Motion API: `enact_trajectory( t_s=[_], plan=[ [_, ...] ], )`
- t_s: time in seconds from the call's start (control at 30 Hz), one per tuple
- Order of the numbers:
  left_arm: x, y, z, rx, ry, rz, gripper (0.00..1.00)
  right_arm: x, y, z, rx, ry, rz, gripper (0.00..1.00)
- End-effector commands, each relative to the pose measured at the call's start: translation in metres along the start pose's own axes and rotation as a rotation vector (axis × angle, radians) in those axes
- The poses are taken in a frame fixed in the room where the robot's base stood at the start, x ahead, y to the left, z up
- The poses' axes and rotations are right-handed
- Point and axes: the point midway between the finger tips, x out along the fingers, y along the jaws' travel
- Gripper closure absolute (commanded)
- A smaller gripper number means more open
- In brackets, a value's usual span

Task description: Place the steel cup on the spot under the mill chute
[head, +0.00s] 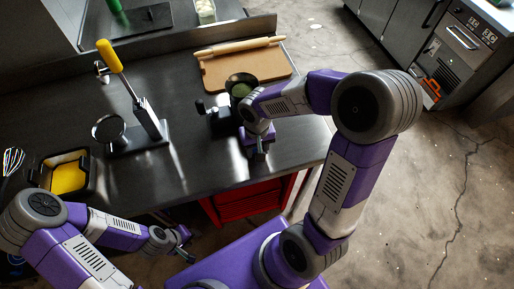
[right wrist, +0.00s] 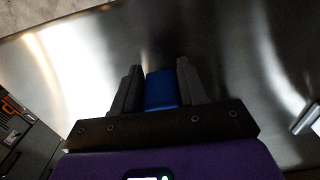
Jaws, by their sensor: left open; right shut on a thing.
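My right gripper (head: 259,148) is over the right part of the steel counter, just in front of the mill. In the right wrist view my right gripper (right wrist: 160,90) is shut on a blue thing (right wrist: 161,89), with one dark finger on each side. I cannot tell whether this is part of the steel cup; no cup shape shows clearly. The mill (head: 240,84) has a round hopper with green inside; my right arm partly covers it, and the spot under its chute is hidden. My left gripper (head: 181,242) is open and empty, low in front of the counter.
The steel counter (head: 195,155) has free room between the mill and a yellow-handled press (head: 148,118). A dark tray with yellow contents (head: 69,177) sits at left. A board (head: 240,68) with a rolling pin (head: 238,46) lies behind the mill. A red drawer unit (head: 245,203) stands below.

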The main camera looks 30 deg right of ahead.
Motion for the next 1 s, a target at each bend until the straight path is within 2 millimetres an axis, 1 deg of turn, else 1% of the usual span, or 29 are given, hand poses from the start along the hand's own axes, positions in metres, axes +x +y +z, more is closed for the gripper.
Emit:
enact_trajectory(
  t_s=[0.27, 0.37, 0.4, 0.57, 0.87, 0.97, 1.0],
  plan=[
    [0.001, 0.000, 0.000, 0.000, 0.000, 0.000, 0.57, 0.001, 0.000, 0.000, 0.000, 0.003, -0.001, 0.93],
    [0.004, -0.002, 0.000, 0.000, 0.000, 0.000, 0.57, 0.005, 0.000, 0.000, 0.000, 0.003, -0.001, 0.93],
    [0.005, -0.002, 0.000, 0.000, 0.000, 0.000, 0.57, 0.005, 0.000, 0.000, 0.000, 0.003, -0.001, 0.57],
    [0.003, -0.001, 0.000, 0.000, 0.000, 0.000, 0.57, 0.004, 0.000, 0.000, 0.000, 0.003, -0.001, 0.33],
    [0.002, -0.001, 0.000, 0.000, 0.000, 0.000, 0.57, 0.003, 0.000, 0.000, 0.000, 0.003, -0.001, 0.33],
    [-0.002, 0.001, 0.000, 0.000, 0.000, 0.000, 0.57, -0.003, 0.000, 0.000, 0.000, 0.004, -0.001, 0.33],
    [-0.003, 0.001, 0.000, 0.000, 0.000, 0.000, 0.57, -0.009, 0.000, -0.001, 0.000, 0.006, -0.001, 0.33]
  ],
)
